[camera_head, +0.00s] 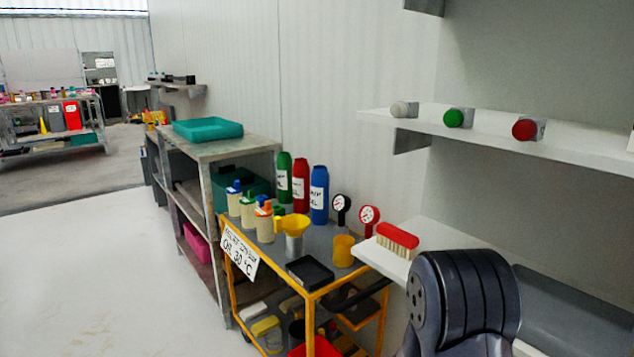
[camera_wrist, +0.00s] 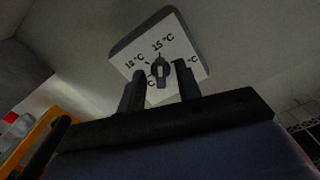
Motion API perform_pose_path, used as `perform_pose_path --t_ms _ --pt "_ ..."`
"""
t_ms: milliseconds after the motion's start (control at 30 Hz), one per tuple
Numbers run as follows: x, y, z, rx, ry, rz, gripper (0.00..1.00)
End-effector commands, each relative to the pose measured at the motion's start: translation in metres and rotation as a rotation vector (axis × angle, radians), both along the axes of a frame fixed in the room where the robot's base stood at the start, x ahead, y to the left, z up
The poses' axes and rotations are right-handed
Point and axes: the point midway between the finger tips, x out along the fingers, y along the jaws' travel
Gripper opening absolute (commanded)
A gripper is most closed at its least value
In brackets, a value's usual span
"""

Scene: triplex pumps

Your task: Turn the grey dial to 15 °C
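In the wrist view, a small dark grey dial (camera_wrist: 160,71) sits in the middle of a pale square plate (camera_wrist: 188,40). The plate carries black temperature marks. One at the upper right of the dial reads 15 °C, one at the upper left looks like 18 °C, and others are partly hidden by the fingers. My gripper (camera_wrist: 159,68) is open, with one finger on each side of the dial. I cannot tell whether the fingers touch it or exactly where it points. The head view shows neither the dial nor my gripper; my dark arm link fills its lower right.
A yellow-framed trolley (camera_head: 322,290) holds bottles, gauges and a sign. A white shelf (camera_head: 570,146) with round green and red knobs juts from the wall. A red brush (camera_head: 397,241) lies on a lower shelf near my arm. Floor at left (camera_head: 100,270) is clear.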

Motion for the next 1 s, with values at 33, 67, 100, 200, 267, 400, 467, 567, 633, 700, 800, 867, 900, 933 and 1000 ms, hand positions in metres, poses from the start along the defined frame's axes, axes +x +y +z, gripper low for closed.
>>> perform_pose_path --t_ms 33,67,100,200,267,400,467,567,633,700,800,867,900,933,1000 --pt "0.0002 0.0003 0.005 -0.026 0.035 0.0 0.33" --pt "0.0003 0.0005 0.0049 -0.043 0.059 0.001 0.33" --pt "0.0003 0.0006 0.0047 -0.065 0.087 0.001 0.33" --pt "0.0007 0.0009 0.0048 -0.123 0.159 0.001 0.33" --pt "0.0009 0.0011 0.0049 -0.157 0.202 0.001 0.33" --pt "0.0012 0.0015 0.0048 -0.24 0.31 0.001 0.33" --pt "0.0013 0.0016 0.0048 -0.278 0.358 0.001 0.33" --pt "0.0014 0.0019 0.0042 -0.339 0.438 0.002 0.33" --pt "0.0017 0.0019 0.004 -0.382 0.492 0.001 0.33" --pt "0.0019 0.0021 0.0035 -0.424 0.545 0.001 0.33" --pt "0.0022 0.0023 0.0031 -0.483 0.621 0.001 0.33" --pt "0.0022 0.0024 0.0029 -0.518 0.666 0.002 0.33" --pt "0.0023 0.0025 0.0027 -0.542 0.696 0.002 0.33" --pt "0.0022 0.0025 0.0025 -0.559 0.718 0.002 0.33" --pt "0.0024 0.0026 0.0022 -0.599 0.769 0.001 0.33"
